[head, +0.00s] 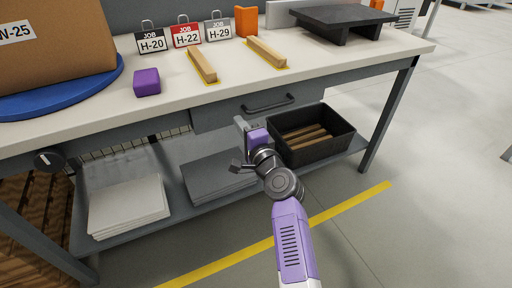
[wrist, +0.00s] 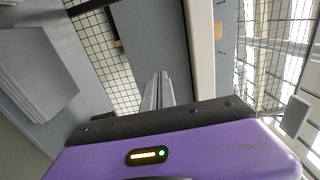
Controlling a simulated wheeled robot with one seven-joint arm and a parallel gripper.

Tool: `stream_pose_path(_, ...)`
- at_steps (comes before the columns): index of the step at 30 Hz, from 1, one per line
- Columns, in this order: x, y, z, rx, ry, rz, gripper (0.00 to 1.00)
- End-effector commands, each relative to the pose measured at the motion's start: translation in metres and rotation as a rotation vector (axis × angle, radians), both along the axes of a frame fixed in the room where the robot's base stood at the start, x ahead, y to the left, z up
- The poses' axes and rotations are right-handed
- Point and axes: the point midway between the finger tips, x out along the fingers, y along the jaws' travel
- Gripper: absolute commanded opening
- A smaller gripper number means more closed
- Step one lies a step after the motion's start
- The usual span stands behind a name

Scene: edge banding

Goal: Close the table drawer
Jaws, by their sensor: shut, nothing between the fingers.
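The table drawer is a grey front (head: 222,113) under the white tabletop, with a dark bar handle (head: 268,102). Its inside is not visible, and I cannot tell how far it stands out from the table. My gripper (head: 240,124) is just below and left of the handle, close to the drawer front, and holds nothing. In the wrist view its two fingers (wrist: 158,90) are together, pointing toward a grey panel (wrist: 148,40) that looks like the drawer front. I cannot tell whether they touch it.
The tabletop (head: 185,100) carries a purple block (head: 147,82), wooden strips (head: 266,52), job tags (head: 186,35) and a cardboard box (head: 55,45). A black bin (head: 318,143) and grey sheets (head: 215,177) rest on the lower shelf. The floor at right is clear.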

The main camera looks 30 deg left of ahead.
Motion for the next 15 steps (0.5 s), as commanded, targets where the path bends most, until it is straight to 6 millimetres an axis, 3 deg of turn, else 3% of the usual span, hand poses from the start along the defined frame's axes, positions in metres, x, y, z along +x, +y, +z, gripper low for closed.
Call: stream_pose_path(15, -0.047, -0.061, 0.002, -0.001, 0.0, -0.001, 0.0)
